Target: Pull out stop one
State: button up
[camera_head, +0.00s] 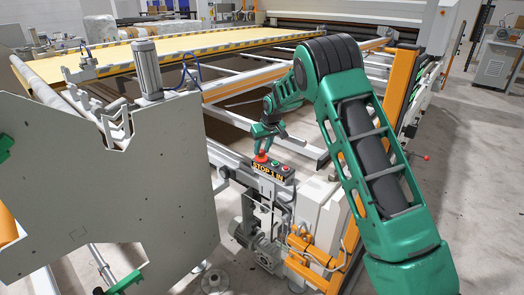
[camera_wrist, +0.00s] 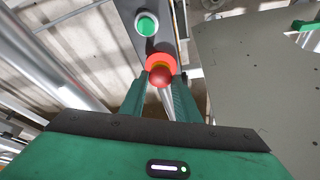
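The stop one control box (camera_head: 272,170) is a dark bar marked "STOP 1 IN" on the machine frame. A red stop knob (camera_head: 261,157) is at its left end. In the wrist view the red knob (camera_wrist: 161,75) sits on an orange-red ring, between the tips of my fingers. My gripper (camera_head: 264,144) points down just above the knob. In the wrist view its two fingers (camera_wrist: 161,84) are spread, one on each side of the knob. I cannot tell whether either finger touches it.
A green button (camera_wrist: 147,25) is beside the knob on the same box. A large grey side plate (camera_head: 130,190) stands close on the left. A white cabinet (camera_head: 318,200) is to the right of the box. The quilting bed (camera_head: 200,45) lies behind.

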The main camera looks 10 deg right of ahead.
jog(key=shift+r, duration=1)
jog(key=shift+c, duration=0.2)
jog(key=o, duration=1.1)
jog(key=shift+o, duration=0.2)
jog(key=v, duration=1)
jog(key=shift+r, duration=0.25)
jog(key=shift+s+d, duration=0.1)
